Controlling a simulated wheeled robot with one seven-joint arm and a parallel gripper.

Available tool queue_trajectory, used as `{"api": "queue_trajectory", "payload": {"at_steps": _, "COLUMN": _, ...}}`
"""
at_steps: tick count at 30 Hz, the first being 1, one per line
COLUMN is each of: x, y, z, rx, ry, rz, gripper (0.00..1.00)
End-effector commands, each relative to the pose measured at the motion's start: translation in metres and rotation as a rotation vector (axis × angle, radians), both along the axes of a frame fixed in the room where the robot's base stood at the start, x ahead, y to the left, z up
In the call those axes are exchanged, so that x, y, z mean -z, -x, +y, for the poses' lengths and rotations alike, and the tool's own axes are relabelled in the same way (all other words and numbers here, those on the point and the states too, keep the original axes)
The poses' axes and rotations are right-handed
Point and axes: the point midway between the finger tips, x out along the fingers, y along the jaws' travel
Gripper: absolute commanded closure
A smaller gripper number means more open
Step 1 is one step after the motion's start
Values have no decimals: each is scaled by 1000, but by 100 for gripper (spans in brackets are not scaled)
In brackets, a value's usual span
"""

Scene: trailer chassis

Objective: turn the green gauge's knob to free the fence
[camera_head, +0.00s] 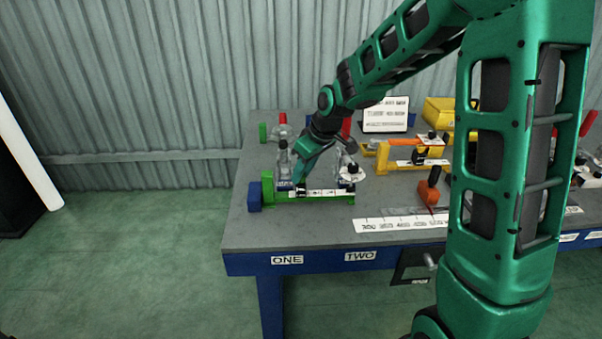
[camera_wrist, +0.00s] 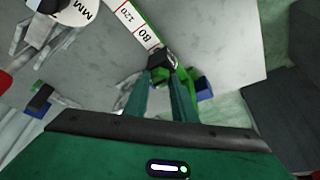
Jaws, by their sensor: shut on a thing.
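The green gauge (camera_head: 330,198) lies near the front left of the grey bench, with a white scale along its bar. The scale also shows in the wrist view (camera_wrist: 136,25). Its upright green fence (camera_head: 267,186) stands at the left end, beside a blue block (camera_head: 254,197). My gripper (camera_head: 299,181) reaches down to the gauge just right of the fence. In the wrist view my gripper (camera_wrist: 163,76) has its fingertips close together on a small black knob (camera_wrist: 162,60) at the end of the scale. The fingers partly hide the knob.
Clamps stand behind the gauge, and a round white dial (camera_head: 351,173) is close to its right end. An orange gauge (camera_head: 400,157), a sign (camera_head: 386,114), a yellow bin (camera_head: 438,111) and an orange tool (camera_head: 430,192) lie further right. The bench's left edge is close to the blue block.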

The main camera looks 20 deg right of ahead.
Motion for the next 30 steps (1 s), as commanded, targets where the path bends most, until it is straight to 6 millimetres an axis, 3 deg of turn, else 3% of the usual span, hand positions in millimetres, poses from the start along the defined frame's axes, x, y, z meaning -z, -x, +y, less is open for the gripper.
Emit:
{"api": "queue_trajectory", "payload": {"at_steps": 4, "x": 0, "y": 0, "z": 0, "rx": 1, "ry": 0, "rz": 0, "gripper": 98}}
{"api": "queue_trajectory", "payload": {"at_steps": 5, "x": 0, "y": 0, "z": 0, "rx": 1, "ry": 0, "rz": 0, "gripper": 69}}
{"api": "queue_trajectory", "payload": {"at_steps": 6, "x": 0, "y": 0, "z": 0, "rx": 1, "ry": 0, "rz": 0, "gripper": 59}}
{"api": "queue_trajectory", "payload": {"at_steps": 7, "x": 0, "y": 0, "z": 0, "rx": 1, "ry": 0, "rz": 0, "gripper": 57}}
{"api": "queue_trajectory", "payload": {"at_steps": 19, "x": -8, "y": 2, "z": -2, "rx": 1, "ry": 0, "rz": -1, "gripper": 57}}
{"api": "queue_trajectory", "payload": {"at_steps": 30, "x": -67, "y": 22, "z": -15, "rx": 2, "ry": 1, "rz": -4, "gripper": 57}}
